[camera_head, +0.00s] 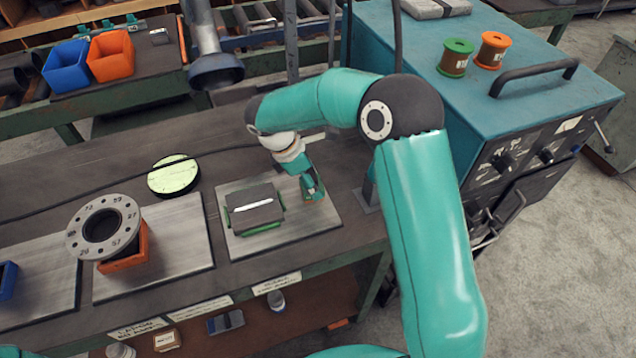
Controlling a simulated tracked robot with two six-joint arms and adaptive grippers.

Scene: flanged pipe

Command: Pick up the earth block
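A dark block with a white stripe on top (254,209), which I take for the earth block, sits in a green holder (262,228). The holder rests on a grey metal plate (318,217) on the workbench. My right gripper (313,192) points down over the right part of that plate, beside the block and apart from it. Its fingers are small and seen from above, so whether they are open or shut is unclear. A little orange shows at its tip. My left gripper is not in view.
A flanged pipe (104,228) stands in an orange holder (128,262) on the plate to the left. A round yellow-green disc (174,175) lies behind. A cable (100,188) crosses the bench. A blue welding machine (480,75) stands right.

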